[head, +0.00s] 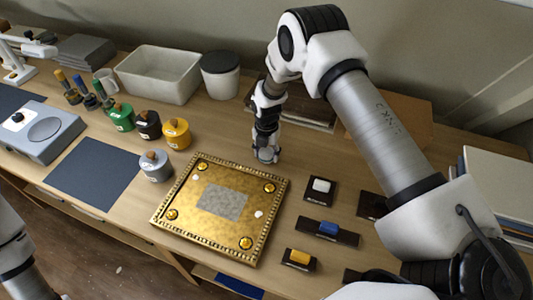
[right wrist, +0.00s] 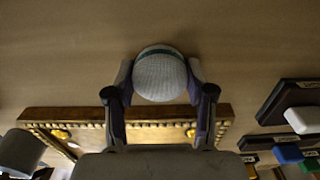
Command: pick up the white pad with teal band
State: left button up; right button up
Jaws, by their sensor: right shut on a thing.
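The white pad with teal band (right wrist: 160,78) is round and pale, with a teal stripe near its far edge in the right wrist view. My right gripper (right wrist: 160,88) is shut on it, one finger on each side. In the head view my right gripper (head: 266,148) points down just behind the gilt panel (head: 187,217), and only a small bit of the pad (head: 267,158) shows under it. I cannot tell whether the pad touches the table. My left arm shows at the lower left of the head view, but its gripper is out of view.
Small dark holders with a white block (head: 321,186), a blue block (head: 328,228) and a yellow block (head: 300,257) stand right of the panel. Several lidded jars (head: 177,133) stand to its left. A tray (head: 158,73) and grey tub (head: 220,75) stand behind.

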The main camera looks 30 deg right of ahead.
aim_at(266, 152)
jog(key=shift+w+r+b, duration=0.1)
jog(key=shift+r+b, duration=0.3)
jog(key=shift+r, duration=0.1)
notch_tip(266, 152, up, 2)
jog(key=shift+a+r+b, duration=0.1)
jog(key=shift+a+b, duration=0.05)
jog(key=shift+b, duration=0.55)
jog(key=s+a+b, duration=0.1)
jog(key=s+a, duration=0.2)
jog(key=a, duration=0.1)
jog(key=s+a+r+b, duration=0.1)
jog(key=s+a, duration=0.2)
jog(key=a, duration=0.1)
jog(key=s+a+b, duration=0.2)
jog(key=a, duration=0.3)
jog(key=shift+s+a+r, duration=0.1)
jog(key=shift+s+r, duration=0.25)
jog(key=shift+s, duration=0.05)
jog(key=shift+o, duration=0.6)
jog(key=shift+c, duration=1)
jog(key=shift+m, duration=0.3)
